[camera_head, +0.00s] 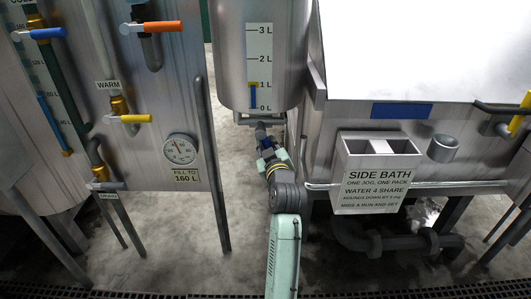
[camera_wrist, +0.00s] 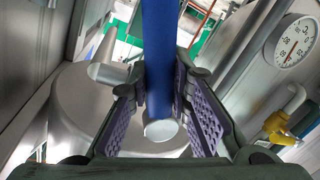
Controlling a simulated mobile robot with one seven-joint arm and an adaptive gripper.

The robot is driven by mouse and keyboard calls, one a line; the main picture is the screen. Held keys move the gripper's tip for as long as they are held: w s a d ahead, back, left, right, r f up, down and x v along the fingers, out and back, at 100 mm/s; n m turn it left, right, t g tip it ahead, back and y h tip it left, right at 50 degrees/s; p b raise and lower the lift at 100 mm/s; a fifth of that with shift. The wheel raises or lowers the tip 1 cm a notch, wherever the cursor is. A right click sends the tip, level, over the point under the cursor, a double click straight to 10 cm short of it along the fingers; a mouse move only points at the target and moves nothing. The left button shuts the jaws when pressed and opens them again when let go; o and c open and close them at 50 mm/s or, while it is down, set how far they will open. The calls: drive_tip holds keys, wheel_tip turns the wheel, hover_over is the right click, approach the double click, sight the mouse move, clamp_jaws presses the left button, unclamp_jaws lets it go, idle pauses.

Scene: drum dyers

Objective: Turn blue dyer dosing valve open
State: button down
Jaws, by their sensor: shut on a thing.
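A blue valve handle (camera_wrist: 160,60) runs down the middle of the wrist view and ends in a round silver tip. My gripper (camera_wrist: 165,118) is shut on it, with a purple ribbed pad on either side. In the head view my gripper (camera_head: 264,144) is just below the steel dosing vessel (camera_head: 236,60), at the pipe under its outlet. The vessel's scale (camera_head: 259,45) runs from 0 L to 3 L, and a blue bar stands near 1 L. My gripper and arm hide most of the valve in the head view.
On the left, a steel panel carries an orange handle (camera_head: 150,27), a yellow handle (camera_head: 135,118) and a dial gauge (camera_head: 180,149). The side bath box (camera_head: 372,182) and its pipes stand close on the right. Bare floor (camera_head: 215,250) shows between them.

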drive_tip(key=n, duration=0.1)
drive_tip(key=d+r+n, duration=0.1)
drive_tip(key=n, duration=0.1)
drive_tip(key=shift+d+g+h, duration=0.2)
drive_tip(key=shift+g+h, duration=0.1)
drive_tip(key=shift+h, duration=0.1)
drive_tip(key=n, duration=0.1)
drive_tip(key=r+n, duration=0.1)
drive_tip(key=shift+d+n+h, duration=0.3)
drive_tip(key=shift+d, duration=0.05)
drive_tip(key=n, duration=0.1)
drive_tip(key=r+n, duration=0.1)
drive_tip(key=n, duration=0.1)
drive_tip(key=shift+d+r+h, duration=0.1)
drive_tip(key=shift+d+h, duration=0.15)
drive_tip(key=shift+h, duration=0.15)
drive_tip(key=shift+r+n+h, duration=0.4)
drive_tip(key=shift+r+n, duration=0.15)
drive_tip(key=shift+n, duration=0.65)
drive_tip(key=c, duration=1.4)
unclamp_jaws()
drive_tip(key=shift+c, duration=0.2)
